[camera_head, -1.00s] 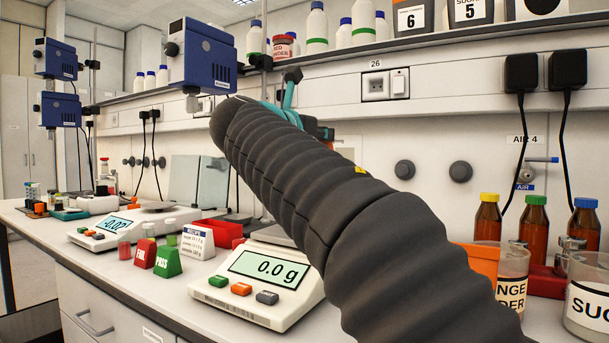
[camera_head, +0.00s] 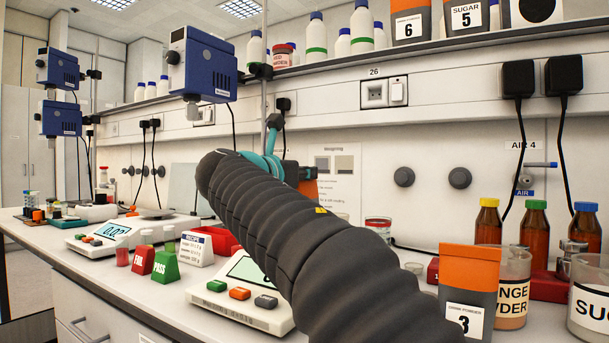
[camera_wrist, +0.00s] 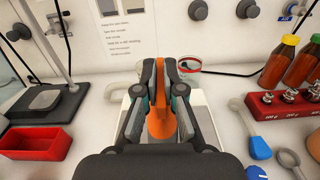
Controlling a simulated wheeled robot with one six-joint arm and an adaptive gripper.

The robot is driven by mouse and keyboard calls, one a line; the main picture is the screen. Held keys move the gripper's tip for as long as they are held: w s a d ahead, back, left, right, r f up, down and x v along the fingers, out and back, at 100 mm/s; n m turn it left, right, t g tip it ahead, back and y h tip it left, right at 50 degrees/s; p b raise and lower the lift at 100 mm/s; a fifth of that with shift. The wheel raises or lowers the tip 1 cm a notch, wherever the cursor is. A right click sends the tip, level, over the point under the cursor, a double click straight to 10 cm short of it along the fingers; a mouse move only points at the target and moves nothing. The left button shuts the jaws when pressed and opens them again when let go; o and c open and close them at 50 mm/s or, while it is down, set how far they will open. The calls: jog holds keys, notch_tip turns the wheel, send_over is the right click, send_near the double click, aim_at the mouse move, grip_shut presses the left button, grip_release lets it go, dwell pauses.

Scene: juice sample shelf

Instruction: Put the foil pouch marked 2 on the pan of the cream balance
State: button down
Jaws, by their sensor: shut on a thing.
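My gripper (camera_wrist: 164,72) is shut on an orange-topped pouch (camera_wrist: 160,118), held upright between the fingers. Its number is turned away or hidden. A bit of orange also shows beside the teal gripper parts in the head view (camera_head: 308,188). The cream balance (camera_head: 240,308) stands at the front of the bench; my arm covers its pan and part of its display. In the wrist view, a pale balance body (camera_wrist: 205,122) lies beneath the gripper and pouch. I cannot tell whether the pouch touches the pan.
A second balance (camera_head: 85,247) stands further left. PASS (camera_head: 165,266) and FAIL (camera_head: 139,261) blocks and a red bin (camera_wrist: 38,143) are nearby. On the right are a pouch marked 3 (camera_head: 468,292), beakers and brown bottles (camera_head: 534,235). A wall rises behind.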

jog(key=c, duration=1.3)
grip_release()
jog(key=shift+a, duration=0.1)
jog(key=v, duration=1.1)
jog(key=shift+s+a, duration=0.25)
jog(key=shift+s, duration=0.05)
